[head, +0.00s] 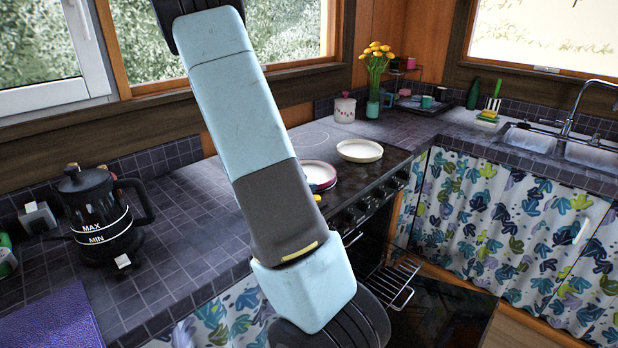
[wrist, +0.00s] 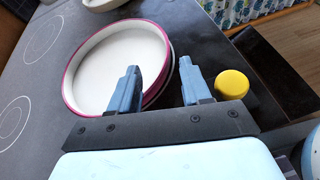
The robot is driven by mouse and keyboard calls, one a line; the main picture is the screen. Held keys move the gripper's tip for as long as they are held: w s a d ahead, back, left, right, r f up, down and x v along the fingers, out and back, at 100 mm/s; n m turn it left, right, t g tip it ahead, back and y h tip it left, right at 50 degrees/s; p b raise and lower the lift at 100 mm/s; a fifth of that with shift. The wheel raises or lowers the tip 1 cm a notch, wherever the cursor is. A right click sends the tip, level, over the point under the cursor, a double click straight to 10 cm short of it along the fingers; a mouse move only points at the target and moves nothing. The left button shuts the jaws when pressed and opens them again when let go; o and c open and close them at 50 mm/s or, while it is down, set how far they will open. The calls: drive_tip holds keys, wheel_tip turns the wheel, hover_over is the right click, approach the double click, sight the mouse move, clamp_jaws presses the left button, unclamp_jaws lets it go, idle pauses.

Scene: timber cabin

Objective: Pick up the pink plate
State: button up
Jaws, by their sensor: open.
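The pink plate (wrist: 68,88) has a white inside and a pink rim. It lies on the dark stovetop, and something round with a pale edge shows just under its right side. In the head view the plate (head: 318,172) is partly hidden behind my arm. My gripper (wrist: 159,66) is open and empty at the plate's near right edge. In the wrist view, the left finger overlaps the plate's inside and the right finger appears outside the rim. I cannot tell whether either finger touches it. The head view does not show my gripper.
A round yellow end (wrist: 232,82) lies right of my right finger. A second pale dish (head: 360,150) stands behind the plate on the stove (head: 370,185). An open oven door (head: 440,310) and rack (head: 397,280) jut out below.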

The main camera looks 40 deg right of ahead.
drive_tip(key=x, duration=0.4)
drive_tip(key=shift+d+f, duration=0.1)
drive_tip(key=shift+d, duration=0.05)
clamp_jaws()
idle(0.5)
